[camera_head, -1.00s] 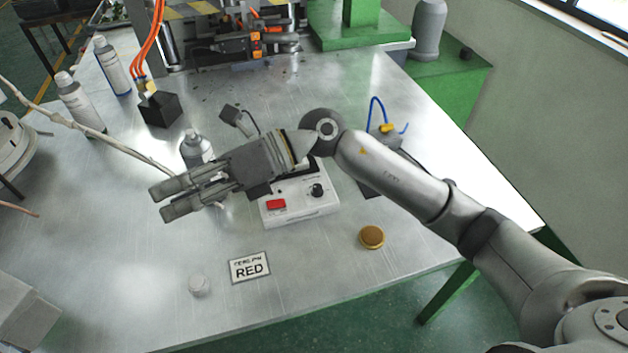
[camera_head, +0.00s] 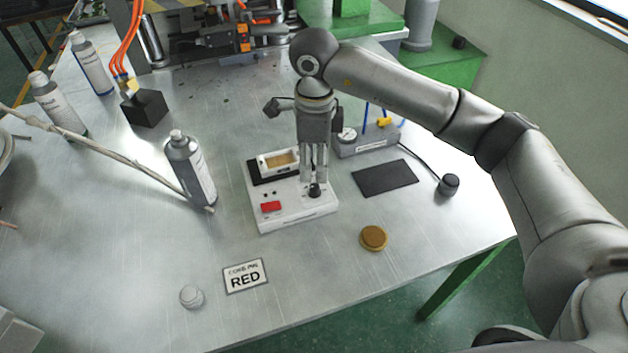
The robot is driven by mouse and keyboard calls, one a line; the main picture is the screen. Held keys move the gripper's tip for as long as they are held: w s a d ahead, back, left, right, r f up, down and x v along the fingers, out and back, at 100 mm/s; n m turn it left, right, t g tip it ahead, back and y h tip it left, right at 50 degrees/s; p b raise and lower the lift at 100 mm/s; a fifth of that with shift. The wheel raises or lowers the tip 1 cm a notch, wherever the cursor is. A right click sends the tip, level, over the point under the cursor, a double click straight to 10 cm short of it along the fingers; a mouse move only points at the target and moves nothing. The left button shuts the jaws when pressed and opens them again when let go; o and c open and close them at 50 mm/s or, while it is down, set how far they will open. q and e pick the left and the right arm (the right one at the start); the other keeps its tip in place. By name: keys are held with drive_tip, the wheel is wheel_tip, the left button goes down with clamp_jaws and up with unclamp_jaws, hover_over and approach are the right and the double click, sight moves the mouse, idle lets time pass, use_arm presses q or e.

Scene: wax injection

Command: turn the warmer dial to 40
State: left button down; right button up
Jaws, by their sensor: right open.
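The warmer (camera_head: 297,220) is a white box on the metal table, with a tray of tan wax (camera_head: 279,162) at its back and a red switch (camera_head: 271,207) on its front left. Its black dial (camera_head: 315,190) is on the front right of the top. My right gripper (camera_head: 314,180) points down over the dial, with its fingers open and their tips close to it. I cannot tell whether the fingertips touch the dial, and its marks are too small to read. My left gripper is not in view.
A bottle (camera_head: 191,170) stands left of the warmer. A grey device (camera_head: 366,142) and a dark mat (camera_head: 385,178) lie to the right. A gold disc (camera_head: 373,238), a card reading RED (camera_head: 245,276) and a small clear cap (camera_head: 191,296) lie in front. The table's front left is mostly clear.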

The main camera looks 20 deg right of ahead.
sight(314, 186)
wheel_tip(314, 186, down, 8)
drive_tip(key=shift+r+p, duration=0.25)
drive_tip(key=shift+p, duration=0.35)
clamp_jaws()
